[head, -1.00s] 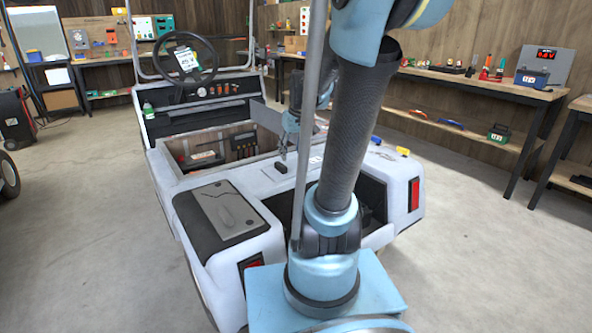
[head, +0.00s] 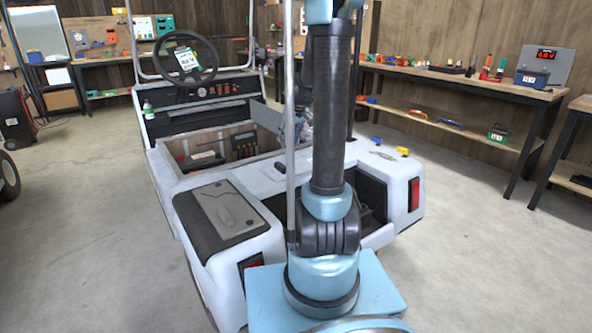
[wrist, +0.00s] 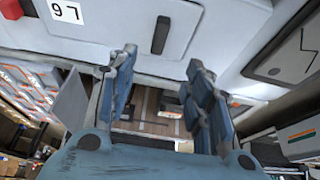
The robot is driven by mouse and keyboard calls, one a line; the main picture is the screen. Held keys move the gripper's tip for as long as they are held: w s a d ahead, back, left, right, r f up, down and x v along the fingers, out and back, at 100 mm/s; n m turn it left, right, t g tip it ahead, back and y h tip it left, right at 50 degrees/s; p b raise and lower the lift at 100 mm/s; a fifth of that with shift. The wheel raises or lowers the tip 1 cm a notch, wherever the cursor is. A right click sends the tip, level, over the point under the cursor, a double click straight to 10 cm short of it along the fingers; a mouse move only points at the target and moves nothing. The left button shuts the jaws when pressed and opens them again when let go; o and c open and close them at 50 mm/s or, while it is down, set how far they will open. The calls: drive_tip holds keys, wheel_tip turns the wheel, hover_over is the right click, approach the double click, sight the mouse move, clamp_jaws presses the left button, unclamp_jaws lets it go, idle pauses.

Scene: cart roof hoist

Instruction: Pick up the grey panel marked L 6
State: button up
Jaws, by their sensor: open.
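The grey panel marked L 6 (wrist: 215,30) is pale and flat, at the top of the wrist view. Its white label is upside down at the upper left, and a black bar handle (wrist: 161,35) stands out near its middle. My gripper (wrist: 162,62) is open and empty, with its two blue fingers apart just short of the handle, one to each side of it. They do not visibly hold it. In the head view my arm hides the label and most of the gripper.
The white cart (head: 230,262) has an open bay (head: 215,150) with tools. A dark pad with a grey plate (head: 226,210) lies at its rear left corner. A steering wheel (head: 185,60) stands farther off. A workbench (head: 455,80) lines the right wall. The floor beside the cart is clear.

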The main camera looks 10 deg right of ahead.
sight(281, 165)
drive_tip(key=shift+w+x, duration=0.2)
drive_tip(key=shift+x, duration=8.4)
drive_tip(key=shift+r, duration=0.1)
clamp_jaws()
